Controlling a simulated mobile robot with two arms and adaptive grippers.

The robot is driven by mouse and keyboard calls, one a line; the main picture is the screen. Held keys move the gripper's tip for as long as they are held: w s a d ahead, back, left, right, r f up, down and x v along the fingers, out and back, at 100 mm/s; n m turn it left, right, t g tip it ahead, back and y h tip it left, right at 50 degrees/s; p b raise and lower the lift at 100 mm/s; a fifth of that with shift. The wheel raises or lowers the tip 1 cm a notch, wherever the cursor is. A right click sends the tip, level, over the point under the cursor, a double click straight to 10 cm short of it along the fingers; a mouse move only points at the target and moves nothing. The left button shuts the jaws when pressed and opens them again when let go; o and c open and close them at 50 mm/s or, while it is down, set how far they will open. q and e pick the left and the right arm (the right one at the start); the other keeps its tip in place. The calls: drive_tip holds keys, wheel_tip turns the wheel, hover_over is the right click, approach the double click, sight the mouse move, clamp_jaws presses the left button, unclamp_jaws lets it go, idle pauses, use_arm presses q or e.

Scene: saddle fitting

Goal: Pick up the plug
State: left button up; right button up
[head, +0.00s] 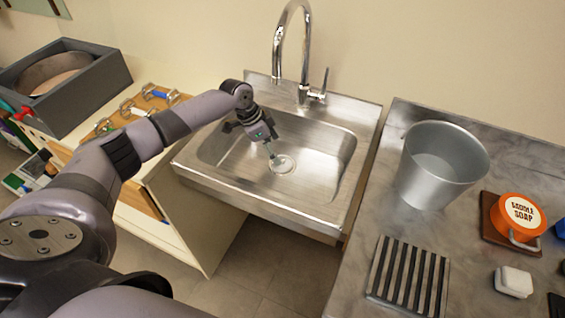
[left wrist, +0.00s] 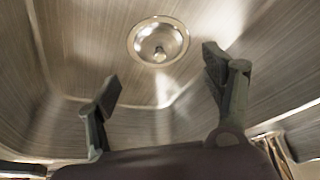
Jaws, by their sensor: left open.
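In the head view the round drain area (head: 284,165) shows at the sink's middle. My left gripper (head: 264,143) is over the sink basin, close to the drain. My right gripper is not in view.
A chrome faucet (head: 293,45) rises behind the basin. At the right, a counter (head: 384,185) holds a metal bucket (head: 435,175), an orange soap tin (head: 517,217) and a slatted rack (head: 409,279). A grey box (head: 100,85) stands at the left. The basin's right side is clear.

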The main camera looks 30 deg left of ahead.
sight(282, 159)
use_arm(q)
drive_tip(key=p+x, duration=0.1)
drive_tip(key=x, duration=0.4)
drive_tip(key=shift+w+d, duration=0.2)
drive_tip(key=shift+d, duration=0.05)
drive_tip(key=shift+c, duration=0.4)
drive_tip(key=shift+s, duration=0.1)
clamp_jaws()
idle(0.4)
